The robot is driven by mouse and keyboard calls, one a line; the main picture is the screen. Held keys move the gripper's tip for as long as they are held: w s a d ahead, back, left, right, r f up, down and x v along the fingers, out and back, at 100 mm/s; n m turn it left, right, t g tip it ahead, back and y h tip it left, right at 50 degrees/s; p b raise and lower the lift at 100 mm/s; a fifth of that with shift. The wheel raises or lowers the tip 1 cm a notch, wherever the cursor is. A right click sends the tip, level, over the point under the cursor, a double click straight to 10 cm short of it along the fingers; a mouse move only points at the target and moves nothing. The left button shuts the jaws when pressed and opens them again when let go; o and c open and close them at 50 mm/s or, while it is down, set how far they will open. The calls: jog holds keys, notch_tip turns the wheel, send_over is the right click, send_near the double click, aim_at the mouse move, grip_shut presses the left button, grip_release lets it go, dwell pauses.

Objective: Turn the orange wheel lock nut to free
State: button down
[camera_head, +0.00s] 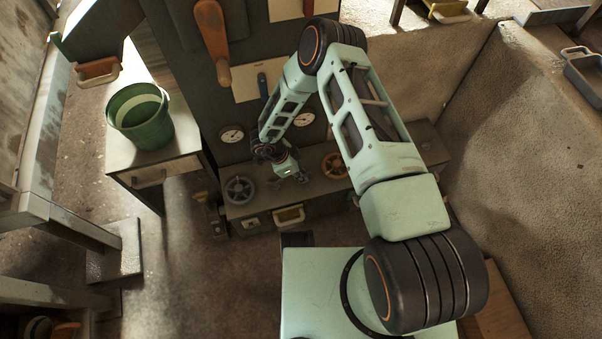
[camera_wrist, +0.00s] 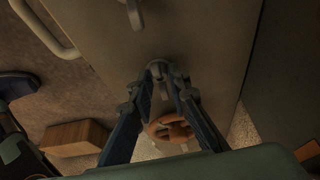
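The orange wheel (camera_head: 334,166) is a spoked handwheel on the machine's lower ledge, right of my gripper in the head view. In the wrist view the orange wheel (camera_wrist: 172,130) shows between my fingers, partly covered by them. A small grey knob-like part (camera_wrist: 158,70) shows at my fingertips; I cannot tell if it is the lock nut. My gripper (camera_wrist: 163,82) has its two dark fingers apart, the tips on either side of this part. Whether they touch it is unclear. In the head view my gripper (camera_head: 288,177) is small and dark, just above the ledge.
A grey wheel (camera_head: 239,190) sits on the ledge left of my gripper. Two round gauges, one being the left gauge (camera_head: 231,133), are on the panel behind. A green bucket (camera_head: 140,115) stands on a cabinet at the left. A concrete wall (camera_head: 530,150) rises at the right.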

jog(key=shift+n, duration=0.3)
jog(key=n, duration=0.1)
jog(key=n+t+p, duration=0.1)
jog(key=n, duration=0.1)
jog(key=shift+s+d+r+n+t+y, duration=0.1)
jog(key=shift+s+n+t+y, duration=0.05)
jog(key=shift+n+t+y, duration=0.15)
jog(key=n, duration=0.2)
jog(key=n+t+y, duration=0.1)
jog(key=n, duration=0.1)
jog(key=shift+s+d+n, duration=0.1)
jog(key=shift+d+n, duration=0.05)
jog(key=shift+n, duration=0.15)
jog(key=n+y, duration=0.1)
jog(key=n, duration=0.1)
jog(key=n+y, duration=0.1)
jog(key=n, duration=0.1)
jog(key=shift+d+t, duration=0.15)
jog(key=shift+t, duration=0.15)
jog(key=n+y, duration=0.1)
jog(key=n, duration=0.1)
jog(key=n+b, duration=0.1)
jog(key=n, duration=0.2)
jog(key=shift+d+y, duration=0.15)
jog(key=shift+y, duration=0.25)
jog(key=c, duration=1.8)
grip_release()
jog(key=shift+c, duration=0.2)
